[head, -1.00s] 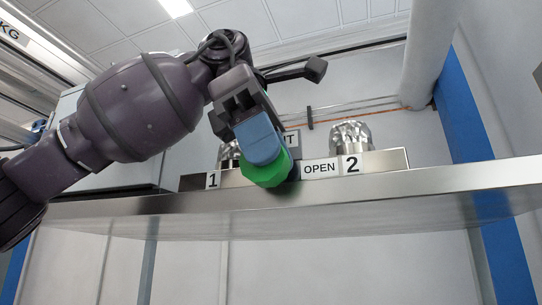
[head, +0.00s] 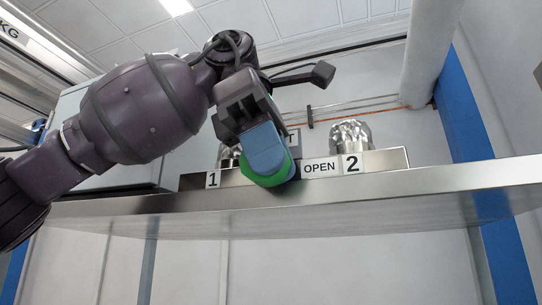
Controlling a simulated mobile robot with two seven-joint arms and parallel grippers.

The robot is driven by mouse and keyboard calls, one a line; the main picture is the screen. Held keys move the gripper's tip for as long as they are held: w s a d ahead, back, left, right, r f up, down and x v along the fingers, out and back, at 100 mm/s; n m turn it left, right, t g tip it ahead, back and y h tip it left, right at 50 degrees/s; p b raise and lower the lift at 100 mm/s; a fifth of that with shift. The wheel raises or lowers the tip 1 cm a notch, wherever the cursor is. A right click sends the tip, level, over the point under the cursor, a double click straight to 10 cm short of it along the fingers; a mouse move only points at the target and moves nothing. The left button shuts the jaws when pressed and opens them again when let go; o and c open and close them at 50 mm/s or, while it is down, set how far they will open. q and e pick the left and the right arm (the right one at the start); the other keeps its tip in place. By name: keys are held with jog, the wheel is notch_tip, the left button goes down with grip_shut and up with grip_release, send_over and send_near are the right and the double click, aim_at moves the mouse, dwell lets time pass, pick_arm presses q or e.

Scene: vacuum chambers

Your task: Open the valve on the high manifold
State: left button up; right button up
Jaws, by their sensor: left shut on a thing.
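The manifold is a metal block (head: 395,159) on a high shelf, with labels 1, OPEN and 2 on its front. A green valve knob (head: 284,177) sits at its front, between the label 1 and the OPEN label. My left gripper (head: 266,158) comes in from the upper left and is shut on the green knob. Its blue finger covers most of the knob, so only a green rim shows. My right gripper is not in view.
The metal shelf (head: 400,184) crosses the view under the manifold. A foil-wrapped fitting (head: 350,136) stands behind label 2, and another (head: 229,157) behind label 1 is partly hidden. A blue post (head: 462,118) and a white pipe (head: 430,55) stand at right.

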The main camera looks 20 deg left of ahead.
pick_arm(q)
jog(key=shift+s+y, duration=0.1)
jog(key=shift+y, duration=2)
jog(key=shift+f+y, duration=0.2)
jog(key=shift+y, duration=1)
jog(key=o, duration=0.6)
jog(key=shift+o, duration=0.2)
jog(key=shift+h, duration=1.5)
jog(key=shift+r+h, duration=0.1)
jog(key=shift+h, duration=0.4)
